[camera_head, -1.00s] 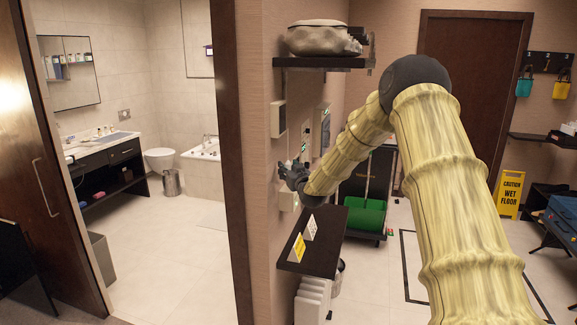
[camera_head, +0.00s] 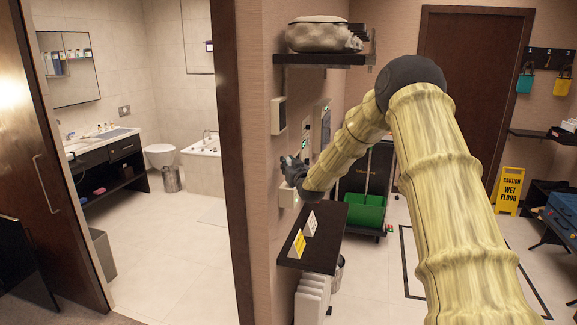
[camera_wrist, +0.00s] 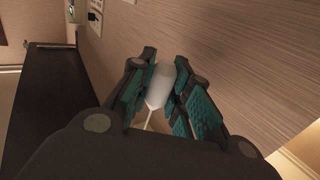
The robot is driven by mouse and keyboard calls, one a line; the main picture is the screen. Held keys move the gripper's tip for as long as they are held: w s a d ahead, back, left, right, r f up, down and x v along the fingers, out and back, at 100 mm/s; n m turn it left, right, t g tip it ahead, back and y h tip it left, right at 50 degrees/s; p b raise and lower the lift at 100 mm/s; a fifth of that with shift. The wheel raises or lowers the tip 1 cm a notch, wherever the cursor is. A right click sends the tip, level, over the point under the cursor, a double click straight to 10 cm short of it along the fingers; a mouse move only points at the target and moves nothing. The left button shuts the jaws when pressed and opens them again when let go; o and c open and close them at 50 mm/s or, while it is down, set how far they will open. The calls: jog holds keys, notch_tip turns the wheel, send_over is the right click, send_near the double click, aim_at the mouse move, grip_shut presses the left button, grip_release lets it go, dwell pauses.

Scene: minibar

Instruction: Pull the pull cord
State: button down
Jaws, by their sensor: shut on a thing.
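The pull cord's pale, rounded handle (camera_wrist: 158,86) is between the two fingers of my gripper (camera_wrist: 160,95) in the wrist view. My gripper is shut on it. A thin pale strand (camera_wrist: 149,119) shows at the handle's lower end in that view. In the head view my gripper (camera_head: 291,167) is close to the wall, beside a white wall box (camera_head: 288,194). The cord and handle are too small to make out in the head view, and most of the cord is hidden.
A dark shelf (camera_head: 318,245) with small signs juts out below my gripper, and another shelf (camera_head: 318,59) holding a grey bowl-like thing is above. The wall (camera_wrist: 220,50) runs close along my fingers.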

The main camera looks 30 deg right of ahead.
jog(key=shift+f+b, duration=1.2)
jog(key=shift+b, duration=0.2)
jog(key=c, duration=1.3)
grip_release()
jog(key=shift+d, duration=0.1)
jog(key=shift+r, duration=0.1)
jog(key=v, duration=1.2)
